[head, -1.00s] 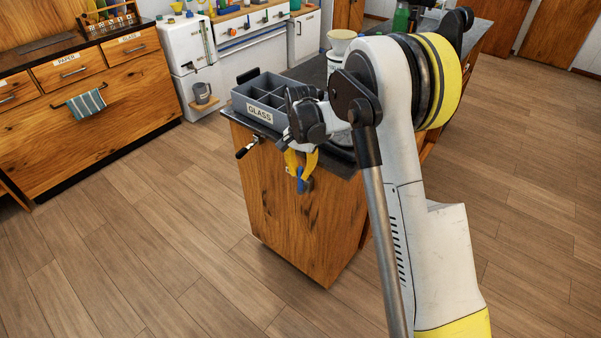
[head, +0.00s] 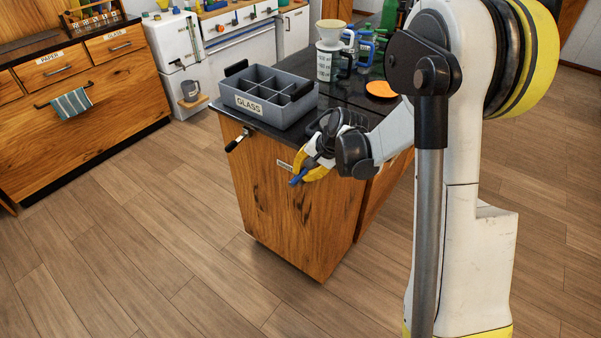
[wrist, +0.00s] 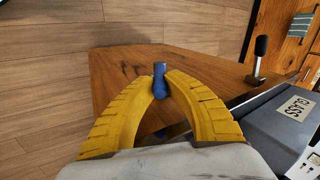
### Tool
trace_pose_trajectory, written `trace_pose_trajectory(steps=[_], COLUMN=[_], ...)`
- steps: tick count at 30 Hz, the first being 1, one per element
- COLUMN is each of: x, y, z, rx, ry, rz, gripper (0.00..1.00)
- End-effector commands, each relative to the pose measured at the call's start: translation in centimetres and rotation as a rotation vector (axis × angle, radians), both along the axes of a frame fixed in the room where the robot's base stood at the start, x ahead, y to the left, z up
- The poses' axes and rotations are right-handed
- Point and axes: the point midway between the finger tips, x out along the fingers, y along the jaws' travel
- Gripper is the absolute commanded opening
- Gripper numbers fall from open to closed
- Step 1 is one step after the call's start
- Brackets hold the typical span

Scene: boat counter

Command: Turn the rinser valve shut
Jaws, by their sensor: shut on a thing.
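The rinser valve's blue handle (head: 298,180) is on the end panel of the wooden counter. In the head view it slants down to the left. My gripper (head: 304,175) has its yellow fingers on either side of the handle and is shut on it. In the wrist view, the blue handle (wrist: 160,80) sticks out between the two fingertips (wrist: 162,86). The valve body behind the fingers is mostly hidden. A small label (head: 285,165) sits beside the gripper, too small to read.
A grey divided crate marked GLASS (head: 249,106) stands on the counter's near corner. A black-handled lever (head: 236,142) juts from the counter edge left of my gripper. The floor in front is clear.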

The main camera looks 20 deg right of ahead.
Motion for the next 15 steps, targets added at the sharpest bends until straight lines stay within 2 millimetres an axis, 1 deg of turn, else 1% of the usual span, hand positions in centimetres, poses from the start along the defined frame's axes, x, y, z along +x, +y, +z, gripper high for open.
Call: trace_pose_trajectory(steps=[14,15], x=[-0.10,-0.10], y=[-0.13,-0.13], z=[-0.08,-0.08], rx=[0.011,0.011], ry=[-0.017,-0.017], rz=[0.000,0.000], gripper=[0.00,0.15])
